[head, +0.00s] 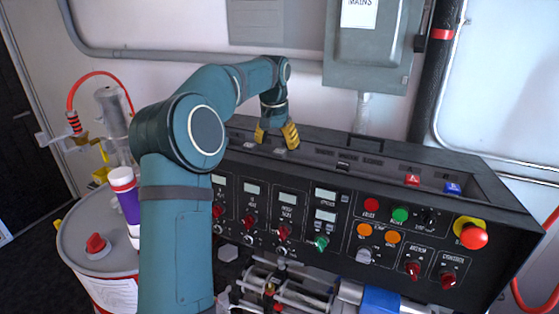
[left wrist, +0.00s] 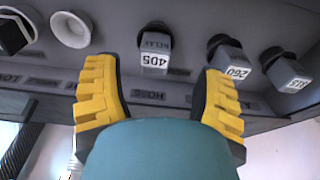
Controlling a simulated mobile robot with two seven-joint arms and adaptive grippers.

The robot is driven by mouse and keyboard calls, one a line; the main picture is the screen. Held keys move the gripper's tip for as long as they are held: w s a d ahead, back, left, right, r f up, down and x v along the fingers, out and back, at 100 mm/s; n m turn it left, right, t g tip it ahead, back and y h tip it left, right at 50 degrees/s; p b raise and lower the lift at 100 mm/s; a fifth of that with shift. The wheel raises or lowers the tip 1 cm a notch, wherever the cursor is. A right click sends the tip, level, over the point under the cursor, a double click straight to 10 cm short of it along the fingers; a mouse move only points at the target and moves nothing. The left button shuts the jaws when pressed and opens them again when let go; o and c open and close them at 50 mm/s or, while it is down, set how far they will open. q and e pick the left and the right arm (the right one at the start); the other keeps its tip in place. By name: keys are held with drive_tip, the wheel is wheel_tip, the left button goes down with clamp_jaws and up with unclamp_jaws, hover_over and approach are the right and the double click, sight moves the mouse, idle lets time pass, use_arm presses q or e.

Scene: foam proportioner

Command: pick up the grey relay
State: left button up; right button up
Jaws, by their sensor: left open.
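My left gripper (head: 275,138) is open, its yellow fingers pointing down over the sloping top of the black console (head: 480,210). In the left wrist view, the open gripper (left wrist: 158,70) has a grey block marked RELAY and 405 (left wrist: 154,48) between and beyond its fingertips, with a gap on both sides. Two more grey blocks, marked 260 (left wrist: 231,58) and 315 (left wrist: 288,72), sit to its right; the 260 block is close to the right fingertip. In the head view, the fingers partly hide this row. My right gripper is not in view.
A black block (left wrist: 14,34) and a round white part (left wrist: 70,30) sit left of the 405 block. Along the console's top are a red block (head: 412,179) and a blue block (head: 452,188). A grey box (head: 370,50) hangs on the wall behind. A drum (head: 75,245) stands left.

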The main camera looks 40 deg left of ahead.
sight(279, 151)
use_arm(q)
drive_tip(key=f, duration=0.3)
drive_tip(key=w+f, duration=0.1)
drive_tip(key=f, duration=0.1)
drive_tip(key=shift+d+f, duration=0.1)
drive_tip(key=shift+d, duration=0.05)
drive_tip(key=shift+s, duration=0.1)
clamp_jaws()
